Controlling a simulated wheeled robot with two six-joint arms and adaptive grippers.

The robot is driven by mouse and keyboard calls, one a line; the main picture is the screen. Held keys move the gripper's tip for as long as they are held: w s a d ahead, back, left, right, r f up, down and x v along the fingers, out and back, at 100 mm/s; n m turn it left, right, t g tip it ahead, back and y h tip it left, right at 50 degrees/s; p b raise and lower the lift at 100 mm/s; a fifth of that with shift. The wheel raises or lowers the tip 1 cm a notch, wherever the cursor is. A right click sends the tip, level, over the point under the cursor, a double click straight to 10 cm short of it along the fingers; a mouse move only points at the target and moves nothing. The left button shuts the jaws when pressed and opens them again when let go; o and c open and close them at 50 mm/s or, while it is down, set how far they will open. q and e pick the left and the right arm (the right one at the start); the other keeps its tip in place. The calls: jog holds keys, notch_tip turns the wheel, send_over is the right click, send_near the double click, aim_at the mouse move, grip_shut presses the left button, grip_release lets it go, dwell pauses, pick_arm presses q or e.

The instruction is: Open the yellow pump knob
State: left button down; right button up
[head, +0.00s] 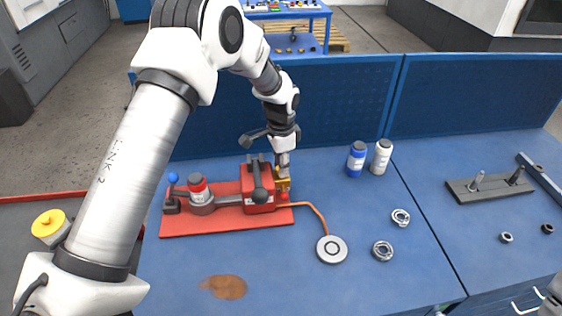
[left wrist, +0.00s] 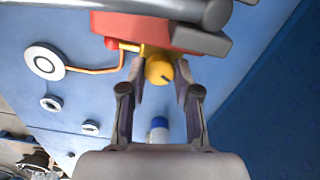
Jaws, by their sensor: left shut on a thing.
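The red pump (head: 258,196) stands on a red base plate (head: 222,222) on the blue table. Its small yellow knob (head: 284,186) is at the pump's right end, partly hidden by the gripper in the head view. My left gripper (head: 283,166) reaches down to it from above. In the left wrist view, the yellow knob (left wrist: 158,69) sits between the two fingers of the left gripper (left wrist: 161,74), which are shut on it. A dark slot or mark shows on the knob's face.
A black lever (head: 259,186) rises from the pump beside the gripper. An orange hose (head: 318,214) runs to a round grey disc (head: 332,249). Blue (head: 356,160) and white (head: 381,157) bottles stand to the right. A blue panel (head: 340,105) closes the back.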

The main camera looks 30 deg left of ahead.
pick_arm(q)
jog(key=shift+n, duration=0.5)
jog(key=c, duration=0.8)
grip_release()
jog(key=shift+c, duration=0.2)
notch_tip(320, 180, up, 12)
